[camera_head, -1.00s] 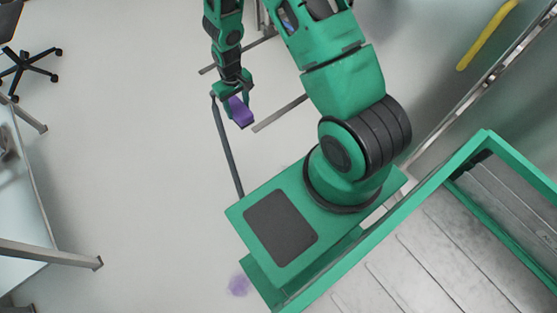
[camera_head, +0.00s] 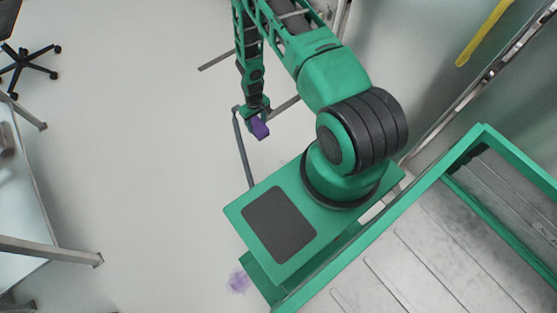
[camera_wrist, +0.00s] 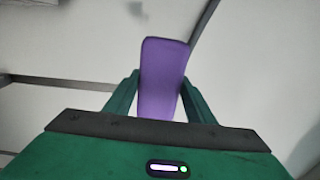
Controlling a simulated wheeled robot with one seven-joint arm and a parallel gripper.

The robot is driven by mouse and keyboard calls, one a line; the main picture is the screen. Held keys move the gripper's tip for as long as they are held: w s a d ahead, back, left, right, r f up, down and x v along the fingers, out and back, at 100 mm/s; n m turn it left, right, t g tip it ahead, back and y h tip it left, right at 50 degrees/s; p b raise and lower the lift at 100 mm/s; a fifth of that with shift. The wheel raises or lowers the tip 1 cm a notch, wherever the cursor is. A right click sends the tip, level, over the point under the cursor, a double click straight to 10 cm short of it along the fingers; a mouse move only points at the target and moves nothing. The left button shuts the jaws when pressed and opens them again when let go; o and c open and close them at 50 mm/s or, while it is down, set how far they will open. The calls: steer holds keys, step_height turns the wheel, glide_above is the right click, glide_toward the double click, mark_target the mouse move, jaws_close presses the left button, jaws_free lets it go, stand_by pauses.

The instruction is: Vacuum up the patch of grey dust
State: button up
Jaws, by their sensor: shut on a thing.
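My gripper (camera_head: 258,117) is shut on a purple block-like handle (camera_head: 260,129), held over the floor at upper centre in the head view. In the wrist view the purple handle (camera_wrist: 163,80) stands between the two green fingers of my gripper (camera_wrist: 160,84). A dark grey tube (camera_head: 243,150) runs from beside the gripper down towards my base; whether it joins the handle is unclear. A smudged patch (camera_head: 238,281) lies on the floor at bottom centre, beside my base. It looks purplish, not grey. No grey dust patch is clearly visible. The handle is well apart from the smudge.
A table (camera_head: 30,200) with metal legs stands at left, with a black office chair (camera_head: 28,62) behind it. A metal bar (camera_head: 217,60) lies behind the arm. A yellow strip (camera_head: 482,32) is at upper right. The light floor between table and arm is clear.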

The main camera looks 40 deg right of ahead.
steer(key=shift+s+d+f, duration=0.85)
steer(key=shift+s+f, duration=0.95)
steer(key=shift+f, duration=3.2)
steer(key=shift+s+d+f, duration=0.8)
steer(key=shift+s+f, duration=1.05)
steer(key=shift+f, duration=3.1)
steer(key=shift+s+d+f, duration=0.85)
steer(key=shift+s+f, duration=0.95)
steer(key=shift+f, duration=3.2)
steer(key=shift+d, duration=0.1)
steer(key=shift+w+d+f, duration=0.1)
steer(key=shift+d+f, duration=0.05)
steer(key=shift+d, duration=1.65)
steer(key=shift+d+f, duration=0.15)
steer(key=shift+d, duration=1.6)
steer(key=shift+a, duration=0.1)
